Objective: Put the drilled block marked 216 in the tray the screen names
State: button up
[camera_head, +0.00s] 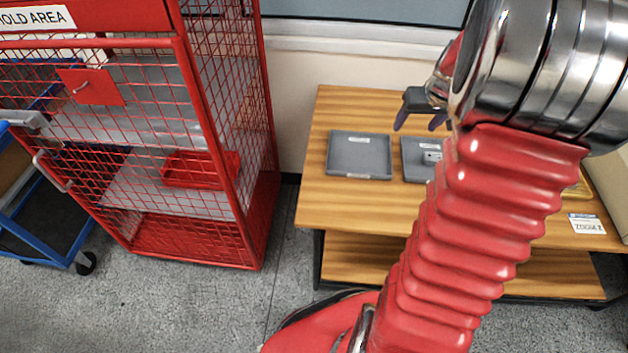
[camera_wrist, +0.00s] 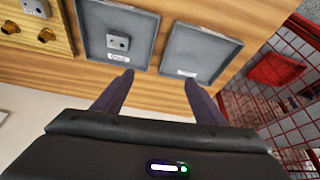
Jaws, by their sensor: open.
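In the wrist view a small grey drilled block (camera_wrist: 118,42) lies in a grey tray (camera_wrist: 92,18). Its marking is too small to read. An empty grey tray (camera_wrist: 200,52) lies beside it. In the head view the empty tray (camera_head: 360,153) is on the left; the tray with the block (camera_head: 432,157) is partly hidden behind my arm. My gripper (camera_wrist: 157,80) is open and empty above the table, its fingertips apart from the block and over the trays' near edges. It also shows in the head view (camera_head: 420,122). No readable screen shows.
The wooden table (camera_head: 335,205) has a lower shelf. In the wrist view a yellowish board (camera_wrist: 25,45) with brass pegs and another grey block (camera_wrist: 36,7) lies left. A red mesh cage (camera_head: 225,120) and a blue trolley (camera_head: 50,215) stand left. A printed card (camera_head: 587,223) lies right.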

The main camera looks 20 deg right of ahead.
jog(key=a+r+n, duration=0.1)
jog(key=a+r, duration=0.5)
jog(key=a, duration=0.7)
jog(key=s+a+r+n+y, duration=0.1)
jog(key=s+a+r+n, duration=0.1)
jog(key=s+a, duration=0.5)
jog(key=s+a+r+n+t, duration=0.1)
jog(key=s+a+r, duration=0.2)
jog(key=s+a, duration=0.5)
jog(key=shift+s+a+r+n+y, duration=0.15)
jog(key=shift+a+r+n+y, duration=0.2)
jog(key=shift+a, duration=3.95)
jog(key=shift+f, duration=0.1)
